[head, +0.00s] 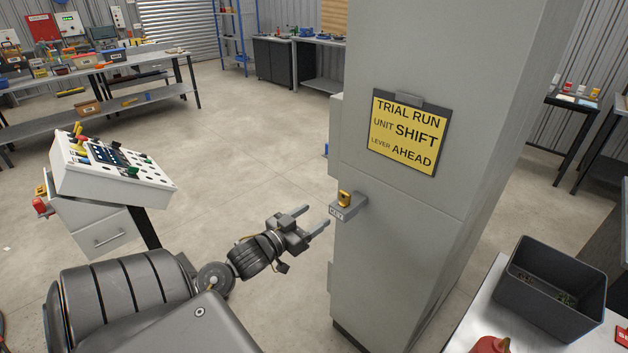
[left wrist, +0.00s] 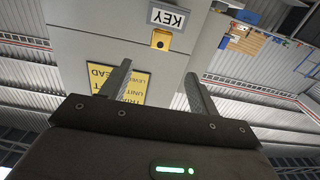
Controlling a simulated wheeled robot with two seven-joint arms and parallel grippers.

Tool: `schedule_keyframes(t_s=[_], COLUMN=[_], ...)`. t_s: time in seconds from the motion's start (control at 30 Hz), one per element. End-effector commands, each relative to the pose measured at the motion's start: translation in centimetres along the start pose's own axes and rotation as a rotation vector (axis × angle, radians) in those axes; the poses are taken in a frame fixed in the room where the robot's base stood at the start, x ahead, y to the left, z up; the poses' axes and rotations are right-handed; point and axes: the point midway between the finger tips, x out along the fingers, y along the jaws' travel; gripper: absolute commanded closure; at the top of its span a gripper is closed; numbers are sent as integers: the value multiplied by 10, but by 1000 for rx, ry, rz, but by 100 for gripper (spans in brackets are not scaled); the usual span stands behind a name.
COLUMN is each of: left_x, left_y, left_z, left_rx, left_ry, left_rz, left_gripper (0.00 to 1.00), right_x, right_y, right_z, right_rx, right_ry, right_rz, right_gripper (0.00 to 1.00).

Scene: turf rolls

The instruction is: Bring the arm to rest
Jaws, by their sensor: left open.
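My left arm reaches in from the lower left of the head view. Its gripper (head: 309,218) is open and empty, with its fingers pointing at the grey cabinet (head: 400,240). A small grey key holder (head: 349,207) with a yellow key piece (head: 344,198) sticks out from the cabinet, just right of the fingertips and apart from them. In the left wrist view the open fingers (left wrist: 158,85) show with a gap between them. The KEY label (left wrist: 168,17) and the yellow piece (left wrist: 161,40) lie beyond them. My right gripper is not in view.
A yellow sign (head: 405,135) hangs on the cabinet. A control console (head: 112,170) stands at left. A dark bin (head: 550,285) and a red object (head: 490,344) are on a table at lower right. Open floor (head: 250,130) lies behind the arm.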

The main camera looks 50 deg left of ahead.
Motion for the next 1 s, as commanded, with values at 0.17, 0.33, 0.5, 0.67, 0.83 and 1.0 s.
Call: schedule_keyframes(t_s=[0.17, 0.33, 0.5, 0.67, 0.83, 1.0], left_x=[0, 0, 0, 0, 3, -12], left_y=[0, 0, 0, 0, -27, -44], left_z=[0, 0, 0, 0, 52, 182], left_rx=[0, 0, 0, 22, 114, 134], left_ry=[0, 0, 0, 0, -97, -337], left_rz=[0, 0, 0, 0, -58, -111], left_gripper=[39, 39, 39, 39, 39, 39], right_x=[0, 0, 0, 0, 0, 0], right_y=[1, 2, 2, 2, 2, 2], right_z=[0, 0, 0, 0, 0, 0], right_rx=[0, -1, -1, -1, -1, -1], right_ry=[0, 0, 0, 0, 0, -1], right_rz=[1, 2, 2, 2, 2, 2], right_gripper=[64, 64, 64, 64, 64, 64])
